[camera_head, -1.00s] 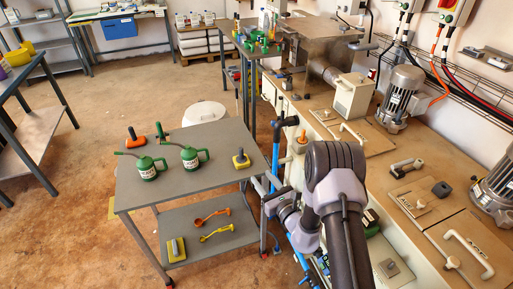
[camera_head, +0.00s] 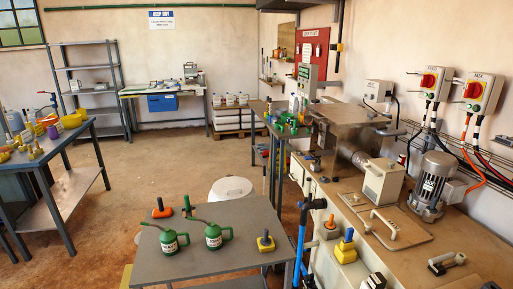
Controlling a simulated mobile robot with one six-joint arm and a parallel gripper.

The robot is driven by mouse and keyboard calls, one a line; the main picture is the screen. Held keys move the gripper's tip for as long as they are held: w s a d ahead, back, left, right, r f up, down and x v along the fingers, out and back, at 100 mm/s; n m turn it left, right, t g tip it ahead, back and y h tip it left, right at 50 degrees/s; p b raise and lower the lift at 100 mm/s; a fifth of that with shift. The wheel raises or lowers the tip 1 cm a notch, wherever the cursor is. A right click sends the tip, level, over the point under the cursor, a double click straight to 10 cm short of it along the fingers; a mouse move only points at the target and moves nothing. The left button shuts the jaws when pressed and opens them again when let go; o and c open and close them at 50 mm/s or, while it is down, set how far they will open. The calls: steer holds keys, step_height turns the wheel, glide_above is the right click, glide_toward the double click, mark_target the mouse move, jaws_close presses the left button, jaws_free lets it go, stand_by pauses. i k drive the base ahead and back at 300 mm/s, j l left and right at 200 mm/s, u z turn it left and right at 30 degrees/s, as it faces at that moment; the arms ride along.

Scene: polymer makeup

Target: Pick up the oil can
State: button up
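Two green oil cans with pale labels stand upright on the grey cart top (camera_head: 240,215). The left oil can (camera_head: 170,243) has its thin spout pointing up and left and its handle on the right. The right oil can (camera_head: 214,238) stands just beside it, slightly farther back, with its spout also pointing up and left. The cans look alike, and nothing holds either. My gripper is not in view.
Orange (camera_head: 162,209) and yellow (camera_head: 265,241) handled tools share the cart top. A white round-lidded bin (camera_head: 231,188) stands behind it. The workbench (camera_head: 395,255) with a motor (camera_head: 433,185) lies right. A crowded table (camera_head: 75,140) stands left, with open floor between.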

mark_target(214, 239)
steer(key=i+j, duration=0.25)
steer(key=j, duration=0.25)
steer(key=i+j+u, duration=0.1)
steer(key=i+j, duration=0.15)
steer(key=j, duration=0.25)
steer(key=i+j+u, duration=0.1)
steer(key=i+j, duration=0.15)
steer(key=j, duration=0.25)
steer(key=i+j, duration=0.3)
steer(key=j, duration=0.15)
steer(key=i+j+u, duration=0.1)
steer(key=i+j, duration=0.2)
steer(key=j, duration=0.15)
